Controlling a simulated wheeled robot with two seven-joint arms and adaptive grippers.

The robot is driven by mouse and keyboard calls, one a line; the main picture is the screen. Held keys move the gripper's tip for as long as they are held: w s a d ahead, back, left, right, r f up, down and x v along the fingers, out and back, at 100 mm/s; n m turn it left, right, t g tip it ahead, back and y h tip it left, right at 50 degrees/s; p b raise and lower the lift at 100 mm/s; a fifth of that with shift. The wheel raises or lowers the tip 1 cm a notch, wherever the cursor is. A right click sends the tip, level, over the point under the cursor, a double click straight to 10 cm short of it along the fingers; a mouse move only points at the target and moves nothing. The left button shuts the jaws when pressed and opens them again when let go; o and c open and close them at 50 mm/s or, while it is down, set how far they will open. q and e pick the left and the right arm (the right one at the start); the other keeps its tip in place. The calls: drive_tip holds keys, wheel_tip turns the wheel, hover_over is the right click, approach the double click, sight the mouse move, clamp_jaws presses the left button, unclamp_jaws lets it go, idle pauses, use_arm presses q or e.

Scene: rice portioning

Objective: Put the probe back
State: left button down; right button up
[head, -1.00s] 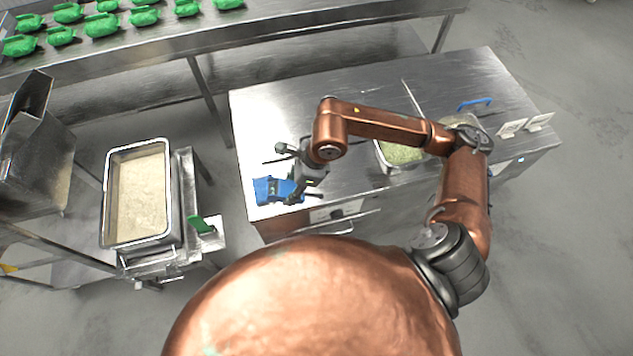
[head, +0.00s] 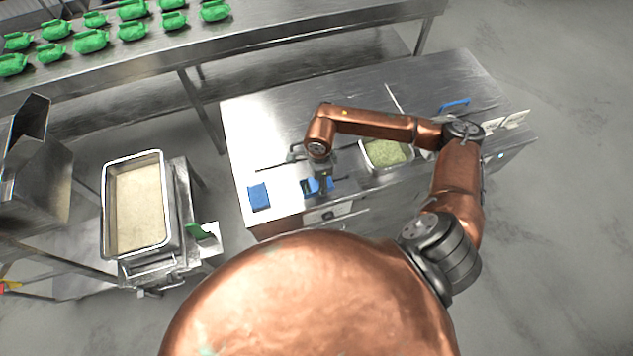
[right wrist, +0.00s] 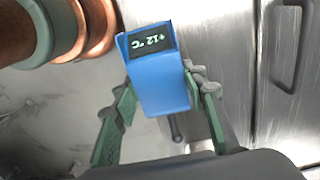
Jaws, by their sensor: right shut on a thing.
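The probe (right wrist: 160,75) is a blue handheld body with a dark display reading about +12 °C. In the right wrist view it sits between the green fingers of my right gripper (right wrist: 160,115), which is shut on it. A thin dark stem with a rounded end shows below it. In the head view the probe (head: 318,186) is at the counter's front edge, partly hidden by my right gripper (head: 322,178). A blue block (head: 259,196), possibly the probe's holder, sits on the counter to the left, apart from the probe. My left gripper is not in view.
The steel counter (head: 262,130) is clear behind the blue block. A pan of greenish food (head: 385,152) is set in it to the right. A large tray of rice (head: 110,215) stands at left. Green packs (head: 90,41) line the back table.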

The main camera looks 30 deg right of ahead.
sight(316, 183)
drive_tip(key=w+f, duration=0.2)
drive_tip(key=f, duration=0.1)
drive_tip(key=shift+w+d+p, duration=0.3)
drive_tip(key=shift+w, duration=0.05)
wheel_tip(316, 183, down, 2)
drive_tip(key=shift+f+p, duration=0.15)
drive_tip(key=shift+p, duration=0.4)
drive_tip(key=shift+f, duration=0.5)
drive_tip(key=shift+f, duration=0.1)
drive_tip(key=o, duration=1.1)
drive_tip(key=shift+o, duration=0.2)
